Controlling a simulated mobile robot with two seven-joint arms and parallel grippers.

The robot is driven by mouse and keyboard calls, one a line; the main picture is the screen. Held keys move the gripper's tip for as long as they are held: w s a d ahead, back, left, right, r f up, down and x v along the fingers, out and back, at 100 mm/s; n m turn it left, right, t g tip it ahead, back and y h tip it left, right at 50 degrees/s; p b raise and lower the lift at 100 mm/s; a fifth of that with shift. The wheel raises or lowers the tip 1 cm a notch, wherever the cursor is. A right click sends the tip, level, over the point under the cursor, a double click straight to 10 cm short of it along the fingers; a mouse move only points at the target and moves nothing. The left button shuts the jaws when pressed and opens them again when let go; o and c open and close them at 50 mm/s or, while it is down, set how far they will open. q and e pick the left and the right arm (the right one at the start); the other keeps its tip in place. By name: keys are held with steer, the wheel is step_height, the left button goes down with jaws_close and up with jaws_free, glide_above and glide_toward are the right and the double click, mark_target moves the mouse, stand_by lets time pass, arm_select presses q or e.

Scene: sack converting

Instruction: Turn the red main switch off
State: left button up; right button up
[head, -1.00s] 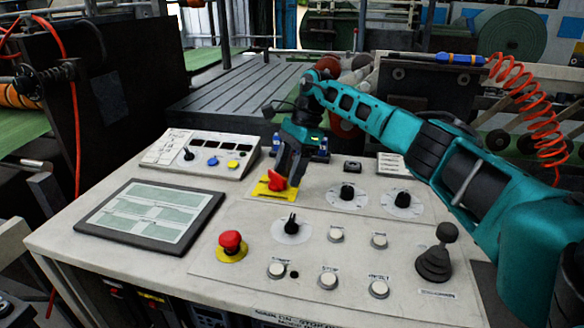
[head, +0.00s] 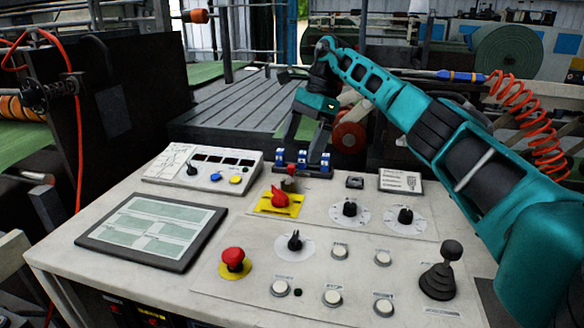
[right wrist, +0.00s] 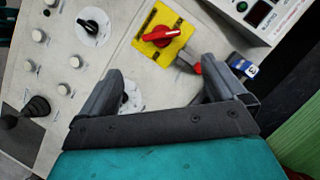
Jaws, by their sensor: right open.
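The red main switch (head: 280,198) is a red rotary handle on a yellow plate on the slanted console top. It also shows in the right wrist view (right wrist: 166,34), with its handle lying across the plate. I cannot read its position marks. My right gripper (head: 304,150) is open and empty, raised above and behind the switch, near a row of blue-and-white parts. In the right wrist view its fingers (right wrist: 165,82) are spread wide, and the switch lies beyond them, untouched. My left gripper is not in view.
A red mushroom button (head: 233,258) on a yellow base sits nearer the front. Dials, white buttons and a black joystick (head: 440,270) are to the right. A tablet-like panel (head: 150,230) lies left. A short grey bar with a red end (right wrist: 188,63) is beside the yellow plate.

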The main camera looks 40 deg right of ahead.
steer(key=shift+s+d+r, duration=0.25)
steer(key=shift+d+r, duration=0.7)
steer(key=shift+r, duration=0.15)
steer(key=shift+f, duration=0.1)
